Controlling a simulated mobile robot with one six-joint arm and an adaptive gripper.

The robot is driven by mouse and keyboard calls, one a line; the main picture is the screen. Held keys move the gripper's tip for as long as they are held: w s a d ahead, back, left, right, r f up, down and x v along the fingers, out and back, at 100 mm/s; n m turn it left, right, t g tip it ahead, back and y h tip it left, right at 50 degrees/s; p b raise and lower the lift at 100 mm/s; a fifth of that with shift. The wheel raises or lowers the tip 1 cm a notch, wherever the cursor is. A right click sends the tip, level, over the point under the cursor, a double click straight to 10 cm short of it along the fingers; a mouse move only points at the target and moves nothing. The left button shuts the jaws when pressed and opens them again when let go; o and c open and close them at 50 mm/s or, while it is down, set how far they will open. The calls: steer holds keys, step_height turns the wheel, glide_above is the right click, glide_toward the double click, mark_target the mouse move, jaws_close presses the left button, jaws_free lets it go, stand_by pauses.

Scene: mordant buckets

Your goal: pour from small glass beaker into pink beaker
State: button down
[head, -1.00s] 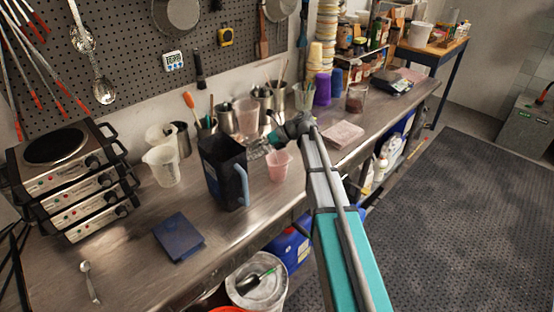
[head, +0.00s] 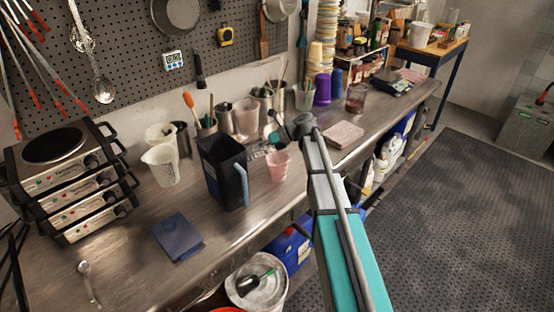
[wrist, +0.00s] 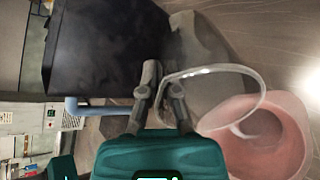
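The pink beaker (head: 278,166) stands upright on the steel bench, right of the dark pitcher; its open mouth shows in the wrist view (wrist: 285,150), with a darker round area inside. My gripper (wrist: 162,85) has its fingers closed on the wall of the small glass beaker (wrist: 205,72). The glass beaker's rim faces the camera, and its edge overlaps the near edge of the pink beaker in this view. In the head view the glass beaker (head: 258,154) is a faint clear shape left of the pink one. I cannot tell what it holds or whether the two touch.
The tall dark pitcher (head: 222,172) with a blue handle stands close on the left. White jugs (head: 162,166), hotplates (head: 65,185) and a blue booklet (head: 178,236) lie further left.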

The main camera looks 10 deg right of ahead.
steer(key=shift+f+b, duration=0.1)
steer(key=shift+b, duration=0.2)
stand_by(0.4)
steer(key=shift+a+r+p, duration=0.15)
steer(key=shift+r+p, duration=0.4)
steer(key=shift+p, duration=0.6)
steer(key=shift+a+f+h+p, duration=0.25)
steer(key=shift+f+h+p, duration=0.3)
steer(key=shift+h, duration=0.45)
steer(key=shift+a+r+h+p, duration=0.2)
steer(key=shift+h+p, duration=0.4)
steer(key=shift+p, duration=0.4)
steer(key=shift+d+f, duration=0.1)
steer(key=shift+f, duration=0.15)
steer(key=shift+r+h, duration=0.2)
steer(key=shift+h, duration=0.1)
